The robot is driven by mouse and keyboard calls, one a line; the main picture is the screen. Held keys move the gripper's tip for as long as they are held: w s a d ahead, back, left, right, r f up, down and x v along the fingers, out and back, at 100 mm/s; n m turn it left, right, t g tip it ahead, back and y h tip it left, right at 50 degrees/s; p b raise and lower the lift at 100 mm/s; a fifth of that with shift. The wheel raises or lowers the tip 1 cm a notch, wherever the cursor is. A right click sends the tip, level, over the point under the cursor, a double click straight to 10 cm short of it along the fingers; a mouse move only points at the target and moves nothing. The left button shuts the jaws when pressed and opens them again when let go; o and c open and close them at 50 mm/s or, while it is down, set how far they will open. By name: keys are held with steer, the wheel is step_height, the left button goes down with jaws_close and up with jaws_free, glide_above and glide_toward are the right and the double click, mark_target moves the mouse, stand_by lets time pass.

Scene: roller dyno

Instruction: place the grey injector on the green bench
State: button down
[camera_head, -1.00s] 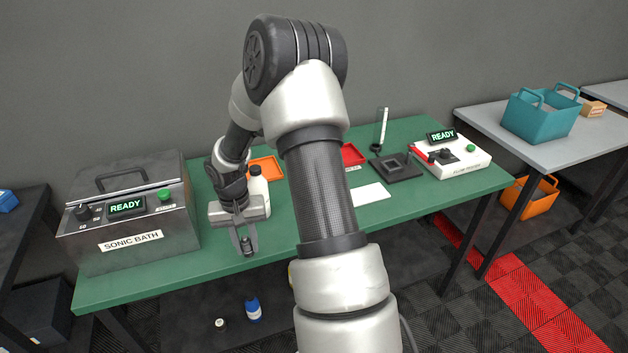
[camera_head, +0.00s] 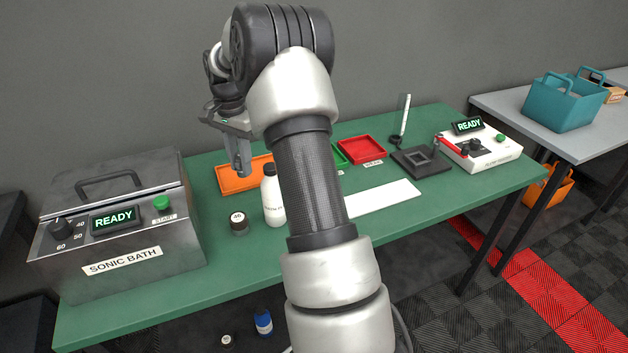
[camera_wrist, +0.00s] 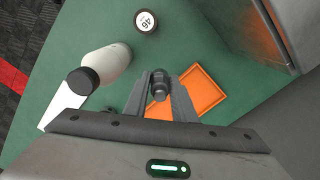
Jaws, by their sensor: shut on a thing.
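My gripper (camera_head: 241,170) is raised above the green bench (camera_head: 225,268), over the orange tray (camera_head: 236,178), with its fingers pointing down. In the wrist view my gripper (camera_wrist: 160,95) is shut on a small dark grey piece, the grey injector (camera_wrist: 158,84), which sits between the fingertips with the orange tray behind it. The injector is too small to tell apart from the fingers in the head view. The bench also shows in the wrist view (camera_wrist: 190,40).
A white bottle (camera_head: 273,200) and a dark labelled jar (camera_head: 238,222) stand in front of the tray. The sonic bath (camera_head: 125,230) fills the bench's left end. A red tray (camera_head: 362,150), a dark fixture (camera_head: 420,162) and the white tester (camera_head: 480,152) lie right. The front strip is clear.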

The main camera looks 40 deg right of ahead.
step_height(320, 180, down, 11)
steer(key=shift+f+b, duration=0.15)
steer(key=shift+b, duration=0.15)
steer(key=c, duration=1.9)
jaws_free()
steer(key=shift+f, duration=0.15)
steer(key=o, duration=0.4)
